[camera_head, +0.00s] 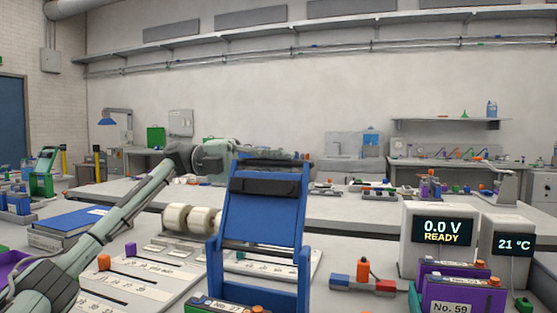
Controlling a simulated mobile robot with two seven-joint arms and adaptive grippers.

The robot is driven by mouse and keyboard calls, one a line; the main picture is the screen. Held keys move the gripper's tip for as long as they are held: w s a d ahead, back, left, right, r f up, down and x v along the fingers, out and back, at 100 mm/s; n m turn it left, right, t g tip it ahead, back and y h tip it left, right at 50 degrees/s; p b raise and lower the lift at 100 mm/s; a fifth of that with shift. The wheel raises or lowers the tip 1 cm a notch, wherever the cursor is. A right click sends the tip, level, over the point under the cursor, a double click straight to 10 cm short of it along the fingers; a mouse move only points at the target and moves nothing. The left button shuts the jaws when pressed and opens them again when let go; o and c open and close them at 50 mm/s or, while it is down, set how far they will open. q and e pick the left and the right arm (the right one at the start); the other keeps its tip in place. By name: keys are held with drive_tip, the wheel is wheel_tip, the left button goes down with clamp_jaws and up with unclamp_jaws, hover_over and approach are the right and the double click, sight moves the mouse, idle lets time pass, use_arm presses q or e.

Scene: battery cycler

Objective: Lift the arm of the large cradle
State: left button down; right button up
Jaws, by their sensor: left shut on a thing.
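The large blue cradle (302,290) stands in the front middle of the head view. Its blue arm (262,215) stands up steeply, tilted a little, with a black pad near its top. My left arm comes in from the left, and my left gripper (275,156) is at the upper end of the cradle arm, shut on it. The fingertips are partly hidden there. A battery labelled No. 27 (226,305) shows at the cradle's foot, cut off by the lower edge. My right gripper is not in view.
A grey meter reading 0.0 V READY (443,232) and a 21 °C display (513,244) stand at right, behind purple battery No. 59 (450,306). A red and blue block with an orange knob (363,283) lies between.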

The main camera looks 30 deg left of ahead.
sight(246, 163)
use_arm(q)
drive_tip(key=shift+f, duration=0.3)
drive_tip(key=c, duration=1.6)
unclamp_jaws()
drive_tip(key=shift+o, duration=0.3)
drive_tip(key=shift+r, duration=0.1)
drive_tip(key=shift+a, duration=0.1)
drive_tip(key=v, duration=1.2)
drive_tip(key=shift+r, duration=0.1)
